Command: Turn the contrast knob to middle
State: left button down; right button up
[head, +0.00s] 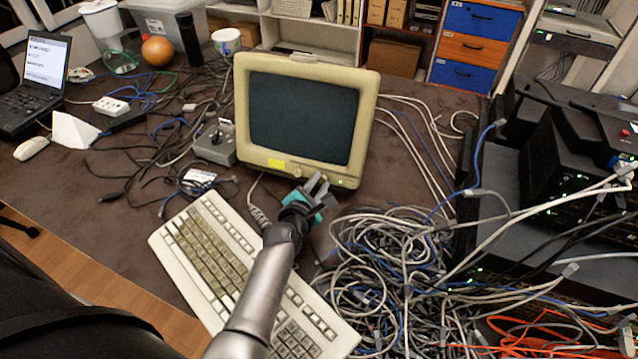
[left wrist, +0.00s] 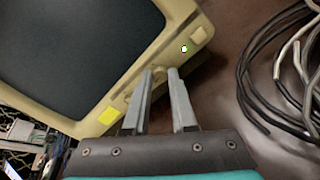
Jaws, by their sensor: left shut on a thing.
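A beige CRT monitor (head: 362,110) with a dark screen stands in the middle of the table. It also shows in the left wrist view (left wrist: 185,12). My left gripper (head: 318,184) is at the lower front bezel, right of the yellow note. In the left wrist view its two grey fingers (left wrist: 160,75) straddle a small beige knob (left wrist: 160,72) and are shut on it. The fingers hide part of the knob, and no label or pointer mark is readable. My right gripper is not in view.
A beige keyboard (head: 208,250) lies in front of the monitor, under my left arm. A heap of tangled cables (head: 385,275) lies to the right, beside black network equipment (head: 570,150). A grey joystick box (head: 215,145) stands left of the monitor.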

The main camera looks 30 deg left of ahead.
pick_arm(q)
jog(key=shift+m, duration=0.4)
jog(key=m+p, duration=0.1)
jog(key=m, duration=0.2)
jog(key=shift+m+p, duration=0.3)
jog(key=shift+p, duration=0.1)
jog(key=m+p, duration=0.1)
jog(key=m, duration=0.3)
jog(key=shift+m, duration=0.3)
jog(key=m+p, duration=0.1)
jog(key=m, duration=0.3)
jog(key=shift+m+p, duration=0.3)
jog(key=shift+p, duration=0.05)
jog(key=m+p, duration=0.1)
jog(key=m, duration=0.3)
jog(key=shift+m, duration=0.3)
jog(key=c, duration=0.7)
grip_release()
jog(key=shift+s, duration=0.1)
